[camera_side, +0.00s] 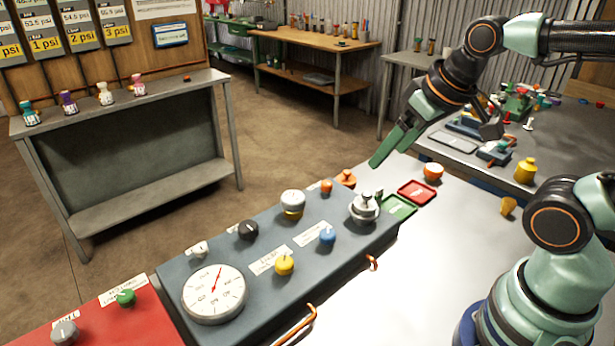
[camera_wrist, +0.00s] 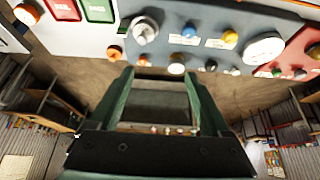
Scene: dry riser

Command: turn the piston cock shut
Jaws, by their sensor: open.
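The grey-blue panel (camera_side: 345,245) carries several knobs and a round gauge (camera_side: 214,293). I cannot read the labels well enough to say which fitting is the piston cock. A silver metal fitting (camera_side: 364,208) with a small top piece stands at the panel's right end; it also shows in the wrist view (camera_wrist: 145,30). A white-topped knob with a yellow base (camera_side: 292,203) stands at the back edge. Blue (camera_side: 327,236) and yellow (camera_side: 284,265) knobs sit nearer the front. My gripper (camera_side: 378,162) is above the panel's far right end, apart from everything. In the wrist view its jaws (camera_wrist: 158,80) are open and empty.
Orange fittings (camera_side: 346,178) stand by the panel's back right corner. A red panel (camera_side: 125,318) adjoins at left. The pale tabletop in front is mostly clear.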

